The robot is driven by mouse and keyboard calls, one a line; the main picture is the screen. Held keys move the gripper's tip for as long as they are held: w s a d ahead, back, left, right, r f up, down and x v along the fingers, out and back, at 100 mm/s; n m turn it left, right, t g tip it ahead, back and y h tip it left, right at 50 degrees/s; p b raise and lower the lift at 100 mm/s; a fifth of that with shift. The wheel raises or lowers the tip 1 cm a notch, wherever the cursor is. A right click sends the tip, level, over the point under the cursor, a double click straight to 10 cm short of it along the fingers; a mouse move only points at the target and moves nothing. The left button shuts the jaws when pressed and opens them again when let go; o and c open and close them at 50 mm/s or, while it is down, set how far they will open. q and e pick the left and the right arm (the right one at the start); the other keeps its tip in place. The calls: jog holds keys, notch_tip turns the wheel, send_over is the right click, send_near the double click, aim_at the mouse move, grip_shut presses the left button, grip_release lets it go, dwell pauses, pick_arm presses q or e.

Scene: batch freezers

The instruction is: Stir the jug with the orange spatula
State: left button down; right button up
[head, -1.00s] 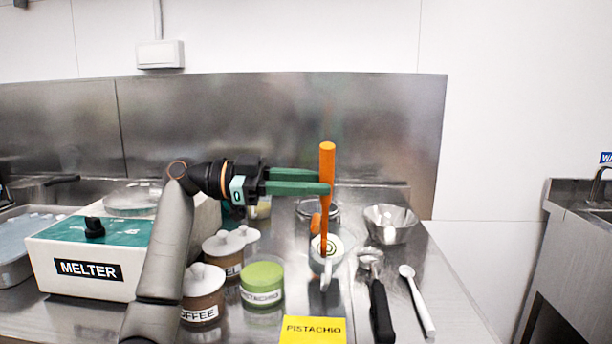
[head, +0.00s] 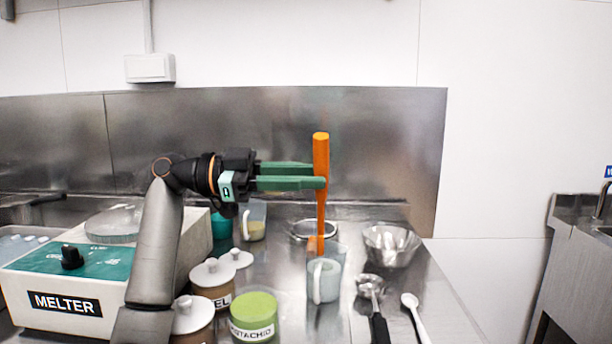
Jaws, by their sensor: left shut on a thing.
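The orange spatula (head: 321,155) stands upright, with its handle between the green fingers of my left gripper (head: 318,176), which is shut on it. Its lower end reaches down to the jug (head: 325,278), a clear, pale jug with a white handle facing me. The spatula's lower part shows at the jug's rim; I cannot tell how deep its tip sits. My right gripper is not in the head view.
A melter (head: 85,262) stands at the left. Lidded jars, including a green pistachio one (head: 254,312), stand left of the jug. A metal bowl (head: 390,243), a scoop (head: 370,288) and a white spoon (head: 413,308) lie to the right. A sink is far right.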

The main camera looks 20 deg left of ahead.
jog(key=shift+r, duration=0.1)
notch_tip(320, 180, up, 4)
jog(key=p, duration=0.4)
dwell(0.4)
dwell(0.9)
